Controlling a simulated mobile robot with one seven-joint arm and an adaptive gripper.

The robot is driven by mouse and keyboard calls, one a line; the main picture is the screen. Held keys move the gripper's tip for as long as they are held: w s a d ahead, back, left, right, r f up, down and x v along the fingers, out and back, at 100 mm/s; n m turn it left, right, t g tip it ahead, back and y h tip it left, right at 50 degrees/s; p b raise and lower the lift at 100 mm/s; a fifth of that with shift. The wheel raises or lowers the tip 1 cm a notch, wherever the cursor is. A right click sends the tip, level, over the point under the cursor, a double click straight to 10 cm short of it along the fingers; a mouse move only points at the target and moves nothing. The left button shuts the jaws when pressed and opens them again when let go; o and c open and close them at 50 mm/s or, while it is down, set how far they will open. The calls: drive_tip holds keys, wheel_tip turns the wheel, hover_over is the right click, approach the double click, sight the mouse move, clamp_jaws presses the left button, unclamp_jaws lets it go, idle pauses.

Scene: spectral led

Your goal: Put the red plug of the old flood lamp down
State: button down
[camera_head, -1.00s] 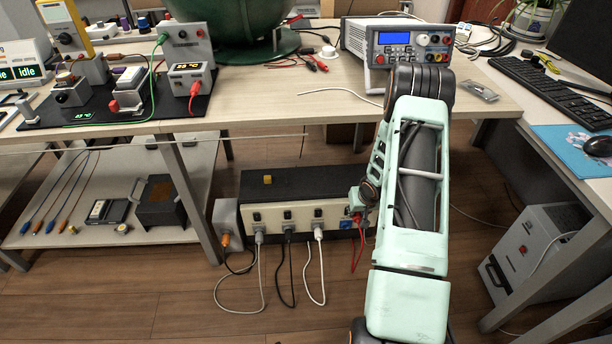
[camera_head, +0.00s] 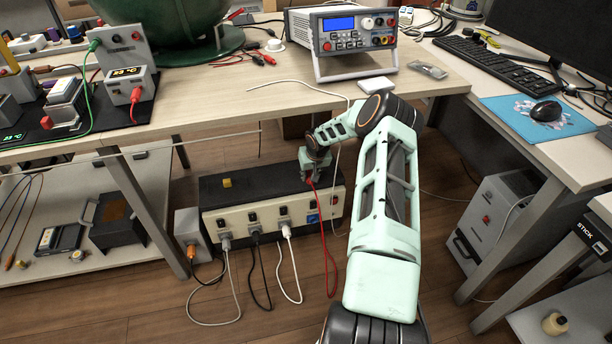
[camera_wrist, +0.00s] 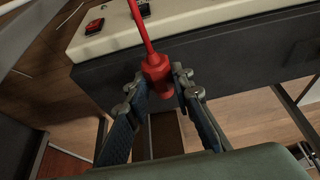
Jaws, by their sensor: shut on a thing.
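The red plug (camera_wrist: 157,72) is held between the two fingers of my gripper (camera_wrist: 160,92) in the wrist view, with its red cable running upward in the picture. In the head view my gripper (camera_head: 311,180) is at the right end of the power box (camera_head: 245,190), around the height of its top. The plug itself is small there. Its red cable (camera_head: 325,235) hangs down in front of the box to the floor. A blue socket (camera_head: 313,218) on the cream front face shows with no plug in it.
Grey, black and white plugs (camera_head: 255,236) fill other sockets, with cords on the floor. A grey box with an orange plug (camera_head: 190,240) stands left of it. The workbench (camera_head: 220,105) overhangs behind.

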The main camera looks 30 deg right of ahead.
drive_tip(key=w, duration=0.2)
drive_tip(key=w+d+b, duration=0.1)
drive_tip(key=w, duration=0.1)
drive_tip(key=shift+w, duration=0.2)
drive_tip(key=shift+f+b, duration=1.15)
drive_tip(key=shift+f, duration=0.7)
drive_tip(key=shift+r, duration=0.1)
drive_tip(key=c, duration=1.7)
unclamp_jaws()
